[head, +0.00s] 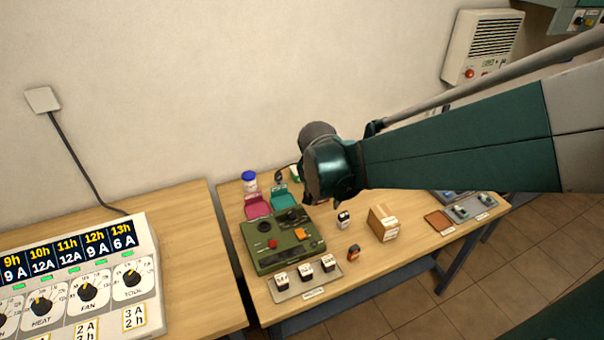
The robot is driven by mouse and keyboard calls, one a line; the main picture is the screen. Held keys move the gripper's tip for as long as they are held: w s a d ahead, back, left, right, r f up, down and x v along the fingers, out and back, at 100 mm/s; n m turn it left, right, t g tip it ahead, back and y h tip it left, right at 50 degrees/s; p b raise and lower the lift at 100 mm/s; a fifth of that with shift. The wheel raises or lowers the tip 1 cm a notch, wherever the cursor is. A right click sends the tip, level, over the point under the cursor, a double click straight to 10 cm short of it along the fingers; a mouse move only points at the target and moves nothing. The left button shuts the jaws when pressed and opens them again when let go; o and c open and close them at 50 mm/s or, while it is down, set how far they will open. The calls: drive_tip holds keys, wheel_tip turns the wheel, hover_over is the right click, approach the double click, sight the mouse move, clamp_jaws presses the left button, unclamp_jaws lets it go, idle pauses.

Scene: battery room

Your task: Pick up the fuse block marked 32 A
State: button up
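Several small white-and-black blocks that look like fuse blocks are on the right table in the head view. Three stand in a row on a grey strip (308,285) at the front edge: a left one (282,281), a middle one (306,271) and a right one (328,263). Another similar block (343,219) stands alone behind them, left of a cardboard box. Their markings are too small to read, so I cannot tell which is 32 A. My gripper (341,197) is a dark shape under the end of my arm, above and behind the lone block. Its fingers cannot be made out.
A green device (282,240) with red and orange buttons stands behind the strip. A small brown item (353,252), a cardboard box (383,223) and a brown pad (439,221) lie rightward. A dial panel (85,285) is on the left table. Bare tabletop surrounds the lone block.

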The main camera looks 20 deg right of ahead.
sight(342, 215)
drive_tip(key=shift+w+d+f+m+g+h+b, duration=0.25)
drive_tip(key=shift+w+d+f+m+g, duration=0.35)
drive_tip(key=shift+d+f+m, duration=1.1)
drive_tip(key=shift+w+d+f+m+g+h+b, duration=0.1)
drive_tip(key=shift+w+d+f+m+g+h, duration=0.6)
drive_tip(key=shift+f, duration=1.8)
drive_tip(key=shift+w+d+f+m+y+b, duration=0.2)
drive_tip(key=shift+w+d+f+m, duration=0.65)
drive_tip(key=shift+d+f, duration=1.15)
drive_tip(key=shift+a+f, duration=0.15)
drive_tip(key=shift+x, duration=1.25)
drive_tip(key=shift+b, duration=0.3)
drive_tip(key=shift+b+x, duration=0.6)
drive_tip(key=shift+x, duration=2.05)
drive_tip(key=shift+a, duration=0.15)
drive_tip(key=c, duration=1)
